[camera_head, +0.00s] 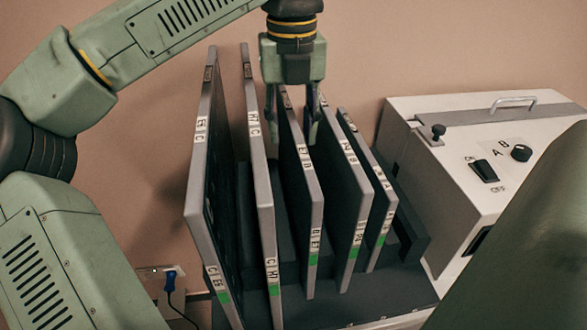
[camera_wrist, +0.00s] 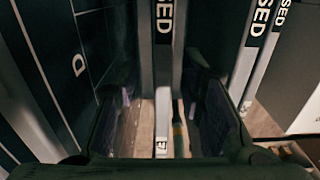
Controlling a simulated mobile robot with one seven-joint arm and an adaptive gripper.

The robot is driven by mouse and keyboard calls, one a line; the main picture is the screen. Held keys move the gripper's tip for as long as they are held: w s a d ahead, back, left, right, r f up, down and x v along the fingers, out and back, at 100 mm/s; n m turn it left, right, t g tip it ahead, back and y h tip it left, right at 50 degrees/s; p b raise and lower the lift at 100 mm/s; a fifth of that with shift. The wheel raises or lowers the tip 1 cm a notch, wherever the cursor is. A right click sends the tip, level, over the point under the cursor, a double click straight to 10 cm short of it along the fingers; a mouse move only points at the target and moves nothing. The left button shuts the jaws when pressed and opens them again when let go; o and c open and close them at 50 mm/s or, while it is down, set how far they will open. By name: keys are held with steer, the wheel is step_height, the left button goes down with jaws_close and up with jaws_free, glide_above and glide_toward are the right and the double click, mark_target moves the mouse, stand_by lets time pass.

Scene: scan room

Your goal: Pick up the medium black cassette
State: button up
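Several dark, grey-edged cassettes stand upright in a row in a rack. Two tall ones marked C, a left one (camera_head: 200,160) and a second one (camera_head: 258,160), come first. Two mid-height ones marked B follow: one marked E7 (camera_head: 305,180) and one to its right (camera_head: 355,190). A smaller one (camera_head: 380,195) marked A is rightmost. My gripper (camera_head: 291,118) points down over the E7 cassette, one finger on each side of its top edge. In the wrist view, its edge (camera_wrist: 163,80) runs between my gripper's open fingers (camera_wrist: 165,120), with gaps visible. The cassette's far side is hidden.
The dark rack base (camera_head: 390,295) holds the cassettes, with narrow gaps between them. A white console (camera_head: 465,200) with knobs and a handle stands at the right. A wall socket with a blue plug (camera_head: 170,280) is at lower left. The wall is behind.

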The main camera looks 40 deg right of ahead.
mark_target(293, 183)
steer(key=shift+s+f+p, duration=0.1)
steer(key=shift+f+p, duration=0.45)
steer(key=shift+f, duration=1.75)
steer(key=shift+d, duration=0.1)
jaws_close()
steer(key=shift+r, duration=0.1)
